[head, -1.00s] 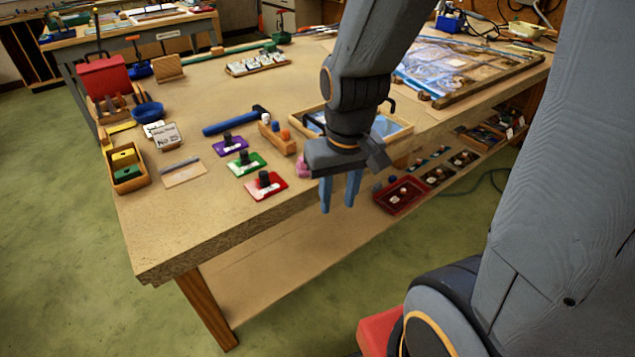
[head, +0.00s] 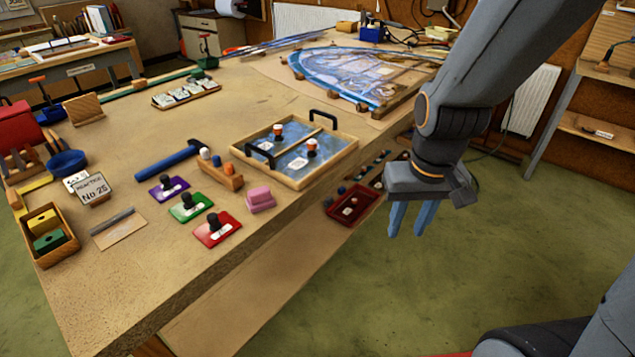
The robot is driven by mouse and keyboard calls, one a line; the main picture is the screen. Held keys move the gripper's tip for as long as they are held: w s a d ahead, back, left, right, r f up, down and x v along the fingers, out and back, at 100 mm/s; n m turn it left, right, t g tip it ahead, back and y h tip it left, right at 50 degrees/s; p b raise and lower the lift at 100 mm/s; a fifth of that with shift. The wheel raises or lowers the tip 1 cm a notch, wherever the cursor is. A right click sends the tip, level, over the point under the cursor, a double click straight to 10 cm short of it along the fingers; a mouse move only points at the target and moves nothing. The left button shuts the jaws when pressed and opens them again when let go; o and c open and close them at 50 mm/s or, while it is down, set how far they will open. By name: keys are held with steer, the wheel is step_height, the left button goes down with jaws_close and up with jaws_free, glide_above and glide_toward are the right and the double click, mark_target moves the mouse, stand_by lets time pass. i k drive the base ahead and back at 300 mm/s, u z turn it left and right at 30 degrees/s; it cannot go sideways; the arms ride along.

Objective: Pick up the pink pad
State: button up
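The pink pad (head: 260,199) is a small pink block on the bench top, close to its front edge. It stands right of the red card with a black knob (head: 217,229) and in front of the wooden tray. My gripper (head: 412,219) hangs in the air off the front edge of the bench, well to the right of the pad and apart from it. Its two blue fingers point down with a gap between them, and nothing shows between them. The pad is in full view.
A wooden tray (head: 335,154) with black handles stands behind the pad. Green (head: 189,207) and purple (head: 168,188) knobbed cards and a wooden block with coloured pegs (head: 222,176) lie to its left. A red bin (head: 352,206) sits on the lower shelf. Bare bench (head: 140,262) lies front left.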

mark_target(259, 200)
steer(key=z, duration=1.05)
steer(key=i, duration=1.2)
steer(key=u, duration=2.2)
